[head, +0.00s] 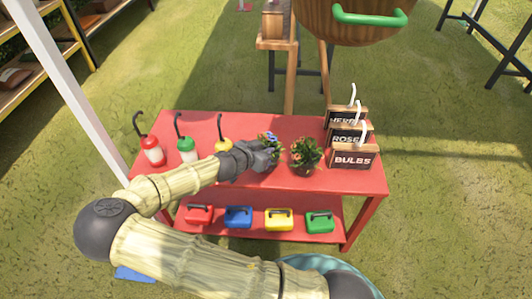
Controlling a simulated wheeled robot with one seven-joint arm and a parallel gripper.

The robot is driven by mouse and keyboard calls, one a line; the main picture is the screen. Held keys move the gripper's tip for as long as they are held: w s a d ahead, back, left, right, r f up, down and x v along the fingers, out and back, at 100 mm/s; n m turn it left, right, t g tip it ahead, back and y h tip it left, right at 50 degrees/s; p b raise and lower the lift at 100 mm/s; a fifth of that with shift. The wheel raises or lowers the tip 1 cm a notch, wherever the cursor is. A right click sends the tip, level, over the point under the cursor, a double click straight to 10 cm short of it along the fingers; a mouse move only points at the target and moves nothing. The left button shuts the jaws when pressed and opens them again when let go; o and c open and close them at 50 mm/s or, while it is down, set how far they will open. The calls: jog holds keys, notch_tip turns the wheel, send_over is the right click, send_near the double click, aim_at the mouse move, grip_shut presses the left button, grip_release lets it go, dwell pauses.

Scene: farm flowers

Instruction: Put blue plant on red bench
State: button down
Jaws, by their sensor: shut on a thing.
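The red bench (360,177) stands in front of me, with a flat top and a lower shelf. My gripper (268,152) is over the middle of the bench top, shut on the blue plant (270,139). The blue flowers and green leaves show just past the fingers. The plant's lower part is hidden behind my gripper, so I cannot tell whether it touches the bench top. A potted plant with orange-red flowers (305,155) stands on the bench just right of my gripper.
Red (153,150), green (187,149) and yellow (224,147) bottles with dark hooked spouts stand on the bench's left. Signed wooden boxes (352,157) stand at its right. Several coloured cases (279,220) sit on the lower shelf. A wooden tub (345,22) is at the top.

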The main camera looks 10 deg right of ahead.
jog(key=shift+f, duration=0.4)
jog(key=c, duration=2)
grip_release()
jog(key=shift+f, duration=0.1)
jog(key=o, duration=0.4)
jog(key=shift+o, duration=0.2)
jog(key=shift+s+a+r, duration=0.1)
jog(key=shift+r, duration=0.15)
jog(key=p+v, duration=0.2)
jog(key=v, duration=0.9)
jog(key=shift+s+a+p, duration=0.15)
jog(key=shift+a+p, duration=0.05)
jog(key=shift+p, duration=0.2)
